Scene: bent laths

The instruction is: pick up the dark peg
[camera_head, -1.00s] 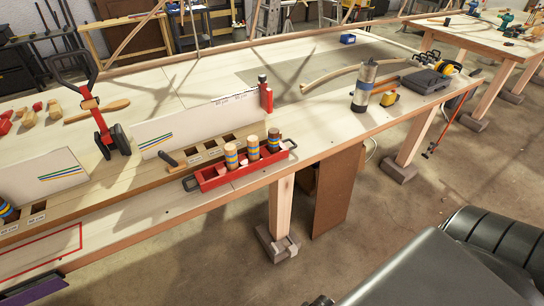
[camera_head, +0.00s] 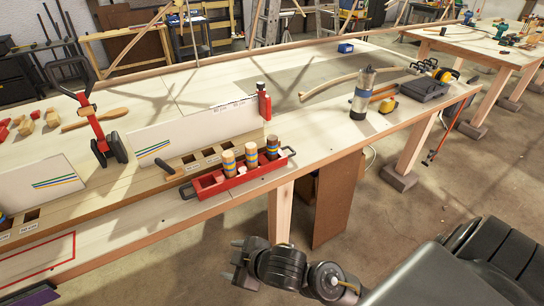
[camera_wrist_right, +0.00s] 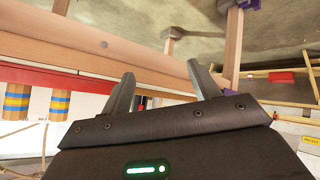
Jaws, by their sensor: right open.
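The dark peg (camera_head: 272,147) has a brown body with bands. It stands upright at the right end of a red tray (camera_head: 210,186) in the head view, beside two lighter pegs with blue and yellow bands (camera_head: 229,163) (camera_head: 251,156). My right gripper (camera_head: 240,262) is in front of the table edge, below and apart from the tray. In the right wrist view its two fingers (camera_wrist_right: 162,85) are spread with nothing between them. Two banded pegs show at the left of that view; I cannot tell which they are. My left gripper is not in view.
A white upright panel (camera_head: 190,127) and a board with slots (camera_head: 205,156) stand behind the tray. The table's front edge (camera_head: 330,152) lies between my right gripper and the tray.

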